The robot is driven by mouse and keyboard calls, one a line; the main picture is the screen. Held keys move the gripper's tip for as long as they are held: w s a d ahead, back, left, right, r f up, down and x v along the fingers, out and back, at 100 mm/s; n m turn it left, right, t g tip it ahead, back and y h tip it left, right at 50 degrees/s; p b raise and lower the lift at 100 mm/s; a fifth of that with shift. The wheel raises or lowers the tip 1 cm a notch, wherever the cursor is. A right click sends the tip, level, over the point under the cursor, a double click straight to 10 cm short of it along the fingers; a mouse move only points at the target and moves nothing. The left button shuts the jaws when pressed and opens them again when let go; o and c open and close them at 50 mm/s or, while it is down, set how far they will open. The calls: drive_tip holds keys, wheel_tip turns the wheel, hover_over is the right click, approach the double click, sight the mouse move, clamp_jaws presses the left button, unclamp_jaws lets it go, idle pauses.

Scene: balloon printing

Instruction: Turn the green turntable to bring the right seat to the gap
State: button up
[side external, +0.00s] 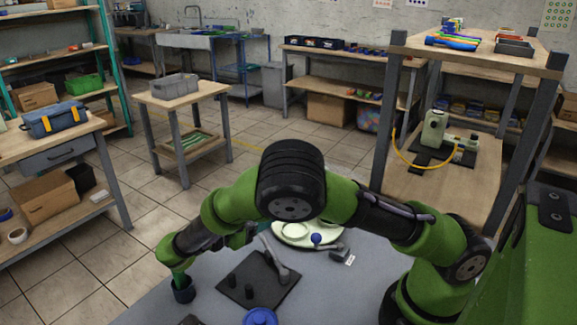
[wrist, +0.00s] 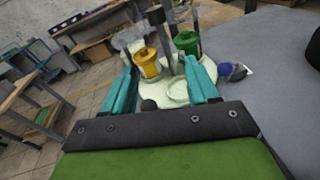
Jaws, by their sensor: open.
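The pale green turntable (wrist: 172,100) lies beyond and between my fingers in the wrist view. It carries a yellow cup (wrist: 147,65) at the left and a green cup (wrist: 187,42) at the upper right. In the side view the turntable (side external: 293,238) is partly hidden behind my arm. My gripper (wrist: 160,65) is open, its teal fingers apart. I cannot tell whether a finger touches the turntable. The gap is not clear in either view.
Grey upright posts (wrist: 165,45) rise near the cups. A blue-knobbed part (side external: 316,239) is beside the turntable. A black plate with pegs (side external: 256,284) and a blue round part (side external: 260,316) are on the grey table (side external: 335,290). Table space to the right is clear.

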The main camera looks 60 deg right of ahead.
drive_tip(key=shift+n+g+h, duration=0.4)
drive_tip(key=shift+n, duration=0.2)
drive_tip(key=s+d, duration=0.1)
drive_tip(key=d, duration=0.4)
drive_tip(key=s+d+r, duration=0.1)
drive_tip(key=d, duration=0.4)
drive_tip(key=s+d+r, duration=0.1)
drive_tip(key=d, duration=0.5)
drive_tip(key=shift+d+r, duration=0.1)
drive_tip(key=shift+r, duration=0.15)
drive_tip(key=shift+c, duration=0.2)
clamp_jaws()
